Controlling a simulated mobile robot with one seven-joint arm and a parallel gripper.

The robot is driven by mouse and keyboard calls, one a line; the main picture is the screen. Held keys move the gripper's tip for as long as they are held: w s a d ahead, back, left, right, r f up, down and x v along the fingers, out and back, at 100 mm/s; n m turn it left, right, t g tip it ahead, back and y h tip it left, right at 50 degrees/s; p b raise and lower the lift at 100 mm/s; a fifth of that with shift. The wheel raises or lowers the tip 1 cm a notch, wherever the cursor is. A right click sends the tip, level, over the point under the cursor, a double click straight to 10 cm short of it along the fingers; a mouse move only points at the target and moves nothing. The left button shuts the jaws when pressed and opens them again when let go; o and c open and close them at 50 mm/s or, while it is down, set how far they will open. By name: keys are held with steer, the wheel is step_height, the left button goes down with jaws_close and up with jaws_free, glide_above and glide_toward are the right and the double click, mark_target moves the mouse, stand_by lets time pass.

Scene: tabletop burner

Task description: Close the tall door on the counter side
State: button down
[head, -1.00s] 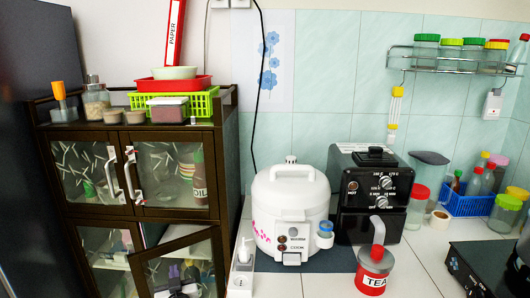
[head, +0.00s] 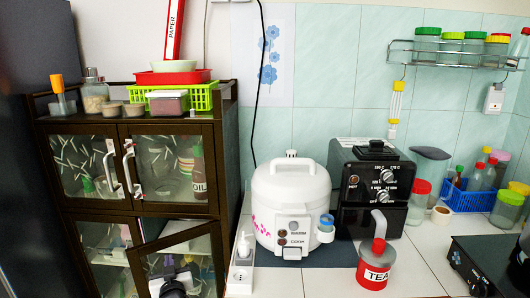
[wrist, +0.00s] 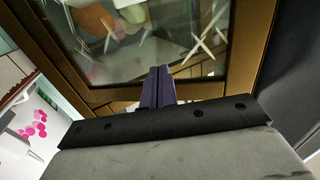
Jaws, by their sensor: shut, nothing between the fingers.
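The lower right glass door (head: 205,243) of the dark brown cabinet stands ajar. Its right side meets the cabinet on the counter side, and its left edge swings out, showing a gap with a shelf above its top edge. My gripper (head: 170,269) is in front of this door, low in the head view, hiding part of its glass. In the wrist view, the purple fingers of my gripper (wrist: 158,86) are together and empty, over the door's brown frame (wrist: 207,89). I cannot tell whether they touch it.
The upper cabinet doors (head: 172,210) are shut and have white handles. Jars, a red tray and a green basket (head: 202,97) sit on top. A white rice cooker (head: 290,208), a black air fryer (head: 372,190) and a red tea canister (head: 375,268) stand on the counter to the right.

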mark_target(167, 253)
stand_by(0.3)
steer(key=shift+a+b+x, duration=0.2)
steer(key=shift+b+x, duration=0.5)
steer(key=shift+x, duration=0.45)
steer(key=shift+s, duration=0.1)
steer(key=shift+b+x, duration=0.75)
steer(key=shift+x, duration=0.35)
steer(key=shift+a, duration=0.1)
steer(key=shift+b+x, duration=0.65)
steer(key=shift+x, duration=0.45)
